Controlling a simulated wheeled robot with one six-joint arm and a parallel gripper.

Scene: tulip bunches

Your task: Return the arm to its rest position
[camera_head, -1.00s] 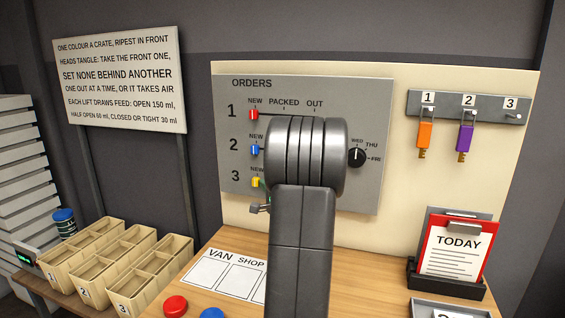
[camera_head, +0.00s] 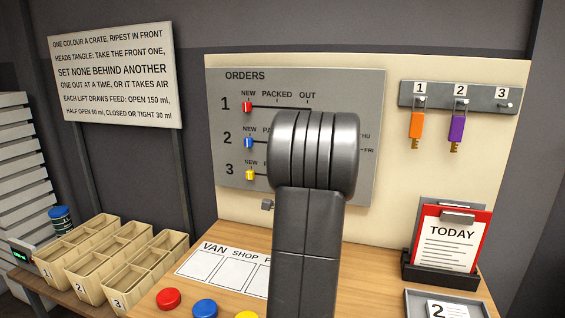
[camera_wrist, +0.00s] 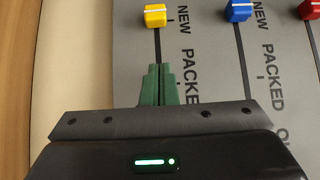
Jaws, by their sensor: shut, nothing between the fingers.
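My arm (camera_head: 308,225) rises in the middle of the head view and covers part of the orders board (camera_head: 375,95). The red slider (camera_head: 247,106) and blue slider (camera_head: 248,142) also sit at NEW.
The wooden desk (camera_head: 330,295) holds red (camera_head: 168,298), blue (camera_head: 205,308) and yellow buttons. Crates (camera_head: 145,280) stand at the left. A TODAY clipboard (camera_head: 450,240) stands at the right. An orange key (camera_head: 416,125) and a purple key (camera_head: 457,130) hang above.

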